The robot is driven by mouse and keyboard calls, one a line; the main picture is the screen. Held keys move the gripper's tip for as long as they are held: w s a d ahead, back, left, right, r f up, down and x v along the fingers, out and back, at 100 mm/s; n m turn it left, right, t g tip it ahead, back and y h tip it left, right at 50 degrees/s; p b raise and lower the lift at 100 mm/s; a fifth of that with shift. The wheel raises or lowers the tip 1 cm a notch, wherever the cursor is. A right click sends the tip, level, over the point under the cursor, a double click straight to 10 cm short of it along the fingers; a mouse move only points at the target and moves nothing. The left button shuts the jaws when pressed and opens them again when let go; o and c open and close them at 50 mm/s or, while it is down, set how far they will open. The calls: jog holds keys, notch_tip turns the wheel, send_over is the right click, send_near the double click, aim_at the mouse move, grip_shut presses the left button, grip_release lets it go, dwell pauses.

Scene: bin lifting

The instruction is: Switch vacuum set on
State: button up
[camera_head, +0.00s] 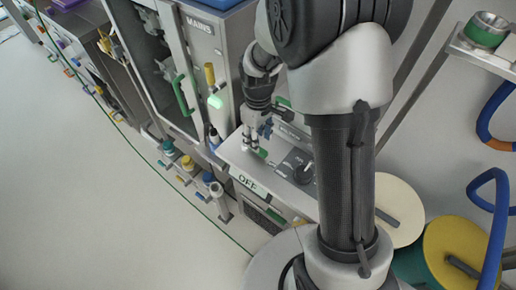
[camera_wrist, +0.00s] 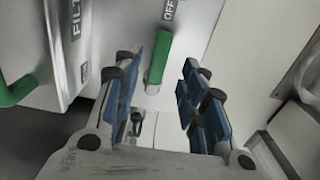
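The vacuum set appears to be the low grey cabinet (camera_head: 236,158) under my arm. Its front carries an OFF label (camera_head: 248,184), and the label also shows at the top of the wrist view (camera_wrist: 170,10). My gripper (camera_head: 256,146) points down over the cabinet top. In the wrist view my gripper (camera_wrist: 160,85) is open, with blue pads apart and nothing held. Contact with the lever is not visible.
A taller cabinet marked MAINS (camera_head: 205,25) stands behind left, with a yellow handle (camera_head: 209,74) and a lit green lamp (camera_head: 215,101). A green door handle (camera_head: 180,95) projects nearby. Yellow and green reels (camera_head: 455,250) lie at right. The floor at left is clear.

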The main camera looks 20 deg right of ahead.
notch_tip(320, 180, down, 6)
jog(key=shift+r+b, duration=0.2)
jog(key=shift+b, duration=0.45)
jog(key=shift+c, duration=0.4)
grip_shut()
